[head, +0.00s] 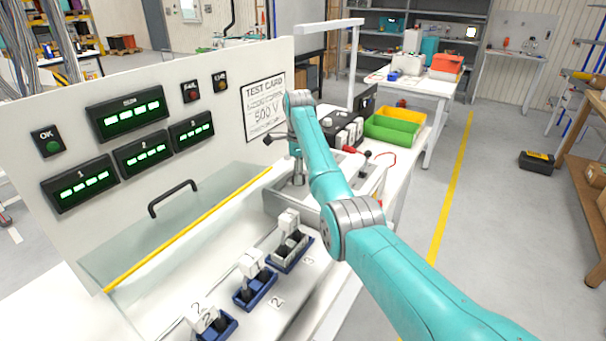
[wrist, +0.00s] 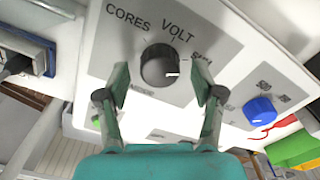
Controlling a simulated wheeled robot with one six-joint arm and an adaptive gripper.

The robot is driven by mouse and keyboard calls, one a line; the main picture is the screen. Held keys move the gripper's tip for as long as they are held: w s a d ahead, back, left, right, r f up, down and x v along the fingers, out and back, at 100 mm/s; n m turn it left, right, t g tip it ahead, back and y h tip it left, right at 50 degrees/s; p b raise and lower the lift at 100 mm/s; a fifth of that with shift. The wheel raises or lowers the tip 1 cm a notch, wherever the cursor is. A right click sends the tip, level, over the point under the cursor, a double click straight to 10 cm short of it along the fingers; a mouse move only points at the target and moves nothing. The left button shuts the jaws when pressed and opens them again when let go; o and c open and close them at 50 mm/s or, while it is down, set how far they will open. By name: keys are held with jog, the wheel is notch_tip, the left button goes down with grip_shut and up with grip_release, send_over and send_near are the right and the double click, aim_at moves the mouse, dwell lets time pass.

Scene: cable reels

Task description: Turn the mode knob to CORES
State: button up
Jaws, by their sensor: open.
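The mode knob (wrist: 158,66) is black and round, on a grey label plate in the wrist view. A short white mark shows on its right side, away from the word CORES (wrist: 127,16) at the upper left. VOLT (wrist: 178,31) stands above the knob, and another label to the right is partly hidden by a finger. My gripper (wrist: 158,84) is open, with one finger on each side of the knob in the picture and a gap to both. I cannot tell its height over the panel. In the head view my gripper (head: 296,165) points down over the grey panel box.
A blue knob (wrist: 258,110) sits right of the mode knob. Blue cable clamps (head: 255,290) stand in front of the panel box. The display board (head: 210,170) with a test card rises at left. Green and yellow bins (head: 392,127) lie behind.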

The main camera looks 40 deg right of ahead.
jog(key=shift+f, duration=0.4)
jog(key=c, duration=1.1)
jog(key=shift+c, duration=0.2)
